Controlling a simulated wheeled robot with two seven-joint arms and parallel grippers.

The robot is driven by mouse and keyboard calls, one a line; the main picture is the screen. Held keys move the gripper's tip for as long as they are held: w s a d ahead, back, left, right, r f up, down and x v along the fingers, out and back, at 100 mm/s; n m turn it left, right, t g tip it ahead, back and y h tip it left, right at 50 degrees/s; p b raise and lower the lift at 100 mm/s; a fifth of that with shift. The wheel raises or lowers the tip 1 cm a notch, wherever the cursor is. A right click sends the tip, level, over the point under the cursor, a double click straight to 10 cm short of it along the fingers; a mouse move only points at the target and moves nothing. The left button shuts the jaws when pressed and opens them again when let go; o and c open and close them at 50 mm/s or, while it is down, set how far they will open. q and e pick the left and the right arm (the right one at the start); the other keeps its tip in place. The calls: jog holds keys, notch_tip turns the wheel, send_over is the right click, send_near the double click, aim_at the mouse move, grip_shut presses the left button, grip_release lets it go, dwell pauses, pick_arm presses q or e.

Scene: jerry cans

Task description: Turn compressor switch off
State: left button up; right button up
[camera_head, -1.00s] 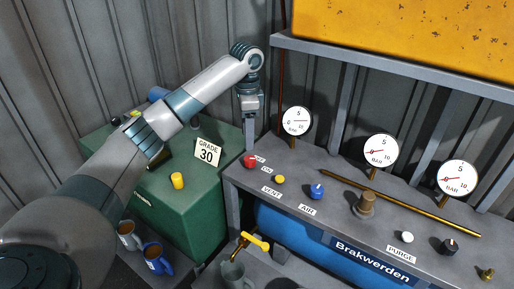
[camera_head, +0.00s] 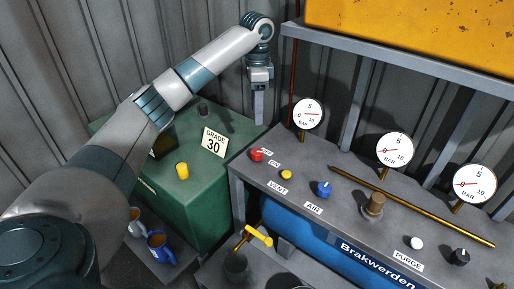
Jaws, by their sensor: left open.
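The compressor switch appears to be the red knob (camera_head: 257,155) at the left end of the grey control bench (camera_head: 338,205). Small OFF and ON labels (camera_head: 275,164) sit beside it. My left gripper (camera_head: 260,122) hangs pointing down, behind and above the red knob in the picture, apart from it and empty. It is seen nearly edge-on, so the gap between its fingers is hard to see. My right gripper is out of view.
A yellow button (camera_head: 286,174), blue knob (camera_head: 323,188), brass valve (camera_head: 373,206), white button (camera_head: 416,243) and black knob (camera_head: 459,257) share the bench. Gauges (camera_head: 308,114) and a brass pipe (camera_head: 420,209) stand behind. A green cabinet (camera_head: 194,208) is at left.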

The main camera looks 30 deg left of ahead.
aim_at(257, 151)
pick_arm(q)
notch_tip(257, 151, down, 15)
jog(key=p, duration=0.4)
jog(key=shift+r, duration=0.2)
jog(key=shift+f+p, duration=0.3)
jog(key=shift+f, duration=0.5)
jog(key=c, duration=1.1)
